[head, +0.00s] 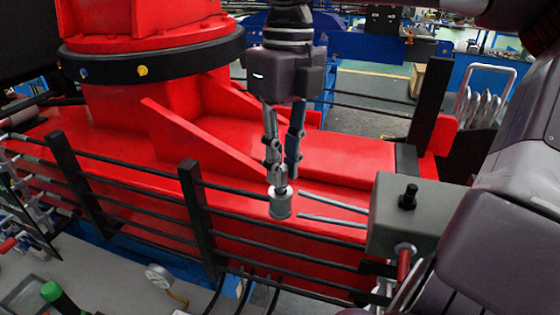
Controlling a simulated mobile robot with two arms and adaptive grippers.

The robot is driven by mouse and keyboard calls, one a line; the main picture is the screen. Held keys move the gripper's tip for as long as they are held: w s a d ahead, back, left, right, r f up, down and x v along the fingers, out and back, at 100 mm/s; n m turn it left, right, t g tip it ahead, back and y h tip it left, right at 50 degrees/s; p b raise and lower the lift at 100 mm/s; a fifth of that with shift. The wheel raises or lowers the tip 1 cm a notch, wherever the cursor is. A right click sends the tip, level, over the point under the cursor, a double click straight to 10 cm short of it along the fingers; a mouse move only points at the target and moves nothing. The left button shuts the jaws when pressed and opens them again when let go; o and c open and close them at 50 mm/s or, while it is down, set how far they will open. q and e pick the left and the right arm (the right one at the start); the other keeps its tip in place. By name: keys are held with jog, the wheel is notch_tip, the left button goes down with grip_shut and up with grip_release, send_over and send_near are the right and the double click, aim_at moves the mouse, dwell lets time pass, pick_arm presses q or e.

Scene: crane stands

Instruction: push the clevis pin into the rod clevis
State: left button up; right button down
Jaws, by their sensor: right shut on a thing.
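My right gripper (281,176) comes down from the top middle, its two fingers together at the tips. It is shut on a small pale grey metal piece (280,207), a short cylinder with a narrower top, hanging just below the fingertips. I take it to be the clevis pin, but it is too small to be sure. It appears in front of the red frame and black rails; whether it touches them I cannot tell. I cannot make out the rod clevis for certain. My left gripper is not in view.
A grey box (390,214) with a black knob stands right of the held piece, two thin pale rods reaching left from it. Black posts (197,219) and rails line the red crane base (330,155). A gauge (160,277) and green-topped item (51,291) are lower left.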

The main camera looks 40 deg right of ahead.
jog(key=shift+f, duration=0.2)
jog(key=shift+s+a+f+b, duration=0.2)
jog(key=shift+a+f+b, duration=0.2)
jog(key=shift+f+b, duration=0.4)
dwell(0.6)
jog(key=c, duration=1.7)
grip_release()
jog(key=shift+r, duration=0.1)
jog(key=shift+c, duration=0.2)
jog(key=shift+d, duration=0.1)
